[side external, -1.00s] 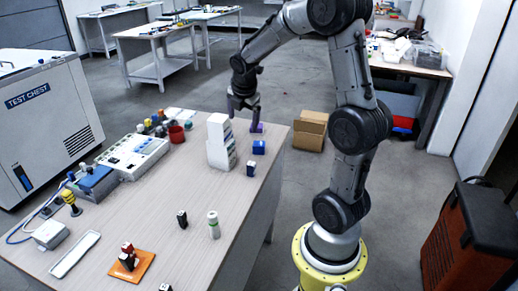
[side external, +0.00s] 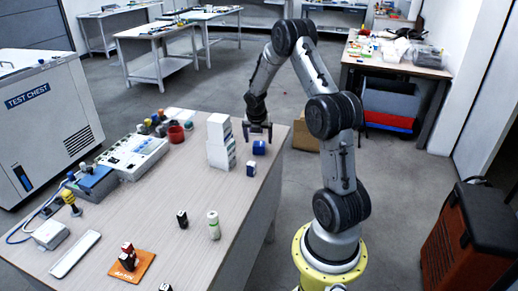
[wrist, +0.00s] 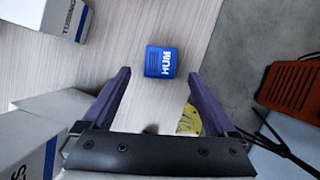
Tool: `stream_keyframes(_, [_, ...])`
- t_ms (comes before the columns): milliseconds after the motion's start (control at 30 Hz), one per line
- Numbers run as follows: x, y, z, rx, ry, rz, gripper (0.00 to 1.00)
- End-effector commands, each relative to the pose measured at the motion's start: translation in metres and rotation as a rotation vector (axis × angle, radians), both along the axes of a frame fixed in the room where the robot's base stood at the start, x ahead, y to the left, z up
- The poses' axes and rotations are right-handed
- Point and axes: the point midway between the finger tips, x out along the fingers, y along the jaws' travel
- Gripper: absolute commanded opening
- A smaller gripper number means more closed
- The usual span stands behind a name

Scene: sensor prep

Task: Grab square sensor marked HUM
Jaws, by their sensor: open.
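The square blue sensor (wrist: 160,61) lies on the table with its white HUM lettering facing up in the wrist view. The gripper is open and empty. Whether the fingertips are level with the sensor cannot be told.
White stacked boxes (side external: 217,155) stand close left of my gripper. A small blue-and-white block (side external: 251,168) sits nearer the camera. A white-green cylinder (side external: 213,226) and a dark block (side external: 182,219) stand farther forward. The table's right edge is close to the sensor.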

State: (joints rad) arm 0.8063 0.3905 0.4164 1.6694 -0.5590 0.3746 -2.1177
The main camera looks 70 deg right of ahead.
Motion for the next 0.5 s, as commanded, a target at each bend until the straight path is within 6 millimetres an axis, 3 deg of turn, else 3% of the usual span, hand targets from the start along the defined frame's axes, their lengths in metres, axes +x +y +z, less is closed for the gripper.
stream_keyframes(500, [0.005, -0.025, -0.047, 0.002, 0.002, -0.002, 0.93])
